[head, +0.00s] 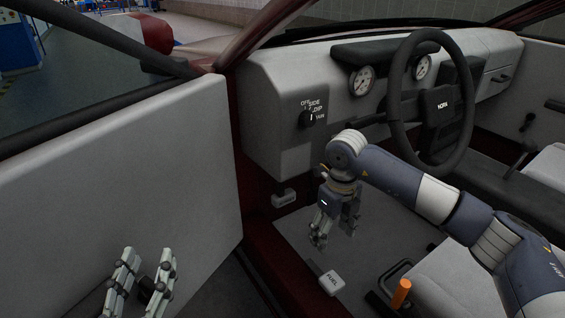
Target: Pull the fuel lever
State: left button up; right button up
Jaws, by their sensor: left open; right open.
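The fuel lever (331,283) is a small pale tab with dark FUEL lettering, low on the car floor beside the door sill. My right gripper (335,238) points down above the floor, a short way above and behind the lever in the picture, apart from it. It is open and empty. My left gripper (146,264) is at the bottom left, in front of the open door panel, open and empty, far from the lever.
The open car door (120,180) fills the left. A steering wheel (430,100) and dashboard stand at upper right. Another small lever (285,198) sits under the dash. An orange-handled lever (401,293) is right of the fuel lever, by the seat (450,285).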

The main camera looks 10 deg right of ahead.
aim_at(330, 281)
jog(key=k+j, duration=0.3)
jog(key=k, duration=0.15)
jog(key=k+j, duration=0.35)
jog(key=k, duration=0.1)
